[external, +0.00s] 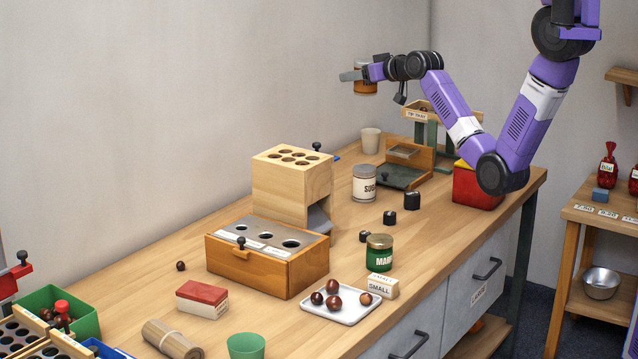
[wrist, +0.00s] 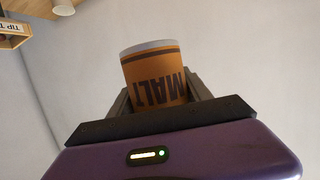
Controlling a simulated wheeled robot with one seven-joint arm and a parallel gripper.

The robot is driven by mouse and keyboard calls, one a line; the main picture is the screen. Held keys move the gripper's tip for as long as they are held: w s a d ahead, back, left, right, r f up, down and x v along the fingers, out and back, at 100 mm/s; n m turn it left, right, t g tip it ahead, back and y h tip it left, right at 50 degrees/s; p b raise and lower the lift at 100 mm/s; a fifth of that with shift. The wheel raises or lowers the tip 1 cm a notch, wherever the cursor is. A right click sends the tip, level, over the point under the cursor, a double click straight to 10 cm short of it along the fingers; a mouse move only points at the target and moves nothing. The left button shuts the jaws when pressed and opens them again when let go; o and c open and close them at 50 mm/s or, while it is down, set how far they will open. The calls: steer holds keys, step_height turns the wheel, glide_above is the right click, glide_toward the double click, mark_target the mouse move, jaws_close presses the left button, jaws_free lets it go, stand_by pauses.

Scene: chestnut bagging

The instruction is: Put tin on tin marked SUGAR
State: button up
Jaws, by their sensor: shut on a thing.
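My gripper (external: 352,77) is shut on an orange tin (external: 366,80) and holds it high above the bench, towards the back wall. The wrist view shows the tin (wrist: 152,72) between the fingers, its label MALT upside down in that picture. The tin marked SUGAR (external: 364,186), white with a grey lid, stands upright on the bench well below the held tin. Its label is partly turned away, and its top is clear. The two tins are far apart.
A wooden block with holes (external: 290,185) stands left of the SUGAR tin. Black weights (external: 411,201) and a green tin (external: 379,256) stand in front.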

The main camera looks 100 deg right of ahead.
step_height(320, 180, down, 20)
steer(key=shift+a+f, duration=0.1)
steer(key=shift+f, duration=0.05)
stand_by(0.4)
steer(key=shift+f, duration=0.15)
steer(key=o, duration=1.7)
